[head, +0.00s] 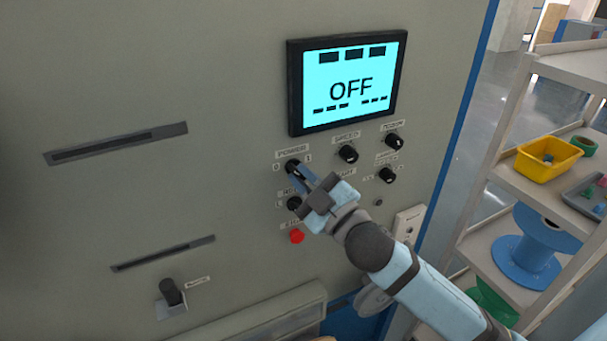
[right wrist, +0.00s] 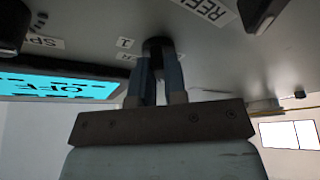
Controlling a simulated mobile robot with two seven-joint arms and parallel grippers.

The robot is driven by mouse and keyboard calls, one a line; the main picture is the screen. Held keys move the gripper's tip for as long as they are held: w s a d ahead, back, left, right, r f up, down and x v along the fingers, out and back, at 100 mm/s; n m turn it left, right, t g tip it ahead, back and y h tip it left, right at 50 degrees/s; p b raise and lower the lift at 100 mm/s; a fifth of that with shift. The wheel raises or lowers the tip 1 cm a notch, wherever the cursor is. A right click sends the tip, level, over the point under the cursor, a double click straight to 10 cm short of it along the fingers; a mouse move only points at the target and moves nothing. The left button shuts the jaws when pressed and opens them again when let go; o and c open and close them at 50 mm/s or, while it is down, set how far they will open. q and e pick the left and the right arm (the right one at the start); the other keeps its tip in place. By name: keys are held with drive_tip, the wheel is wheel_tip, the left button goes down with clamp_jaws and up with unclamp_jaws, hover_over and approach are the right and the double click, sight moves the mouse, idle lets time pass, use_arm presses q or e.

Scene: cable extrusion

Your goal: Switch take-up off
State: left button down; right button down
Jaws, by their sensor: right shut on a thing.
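The take-up's grey control panel (head: 220,90) fills most of the head view. Its screen (head: 350,89) is lit cyan and reads OFF. The black power knob (head: 292,167), labelled POWER with 0 and 1 beside it, sits below the screen's left corner. My right gripper (head: 297,172) is shut on this knob, its fingers partly covering it. In the right wrist view the two fingers reach up to the knob (right wrist: 157,44) at the panel. The knob's pointer is hidden. My left gripper is not in view.
Other black knobs, such as the speed knob (head: 347,154), sit close to the right. A red button (head: 297,237) lies below my gripper. A lever (head: 171,292) sticks out at lower left. A shelf (head: 550,75) with a yellow bin (head: 546,163) and spools stands at right.

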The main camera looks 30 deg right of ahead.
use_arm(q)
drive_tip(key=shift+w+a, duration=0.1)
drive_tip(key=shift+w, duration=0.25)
use_arm(e)
drive_tip(key=shift+r+n, duration=0.15)
drive_tip(key=shift+n, duration=0.35)
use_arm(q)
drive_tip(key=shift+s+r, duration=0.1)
use_arm(e)
drive_tip(key=c, duration=1.2)
unclamp_jaws()
drive_tip(key=shift+w, duration=0.1)
drive_tip(key=shift+o, duration=0.2)
drive_tip(key=shift+g, duration=0.3)
